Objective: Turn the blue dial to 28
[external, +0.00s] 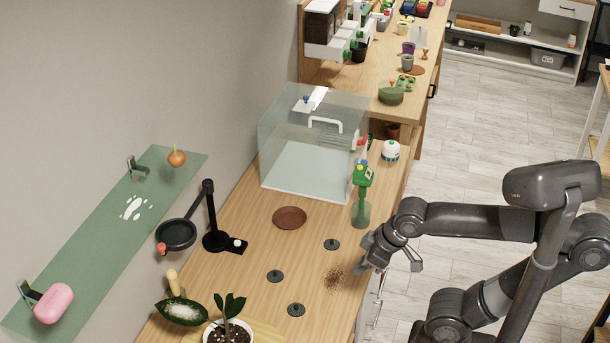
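No blue dial with readable numbers can be made out. A small blue knob-like piece (306,99) shows at the upper left of the clear box (285,150); whether it is the dial I cannot tell. More small blue and red bits show by the box's right side, too small to identify. My gripper (390,265) is over the counter's right edge, in front of the spray bottle and well away from the box. Its two fingers look spread apart, with nothing held between them.
A green-topped spray bottle (361,205) and a white-and-green round item (391,151) stand right of the box. A brown saucer (289,218), black discs (332,244), spilled soil (334,279) and a potted plant (229,331) occupy the counter. A green shelf (100,240) hangs left.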

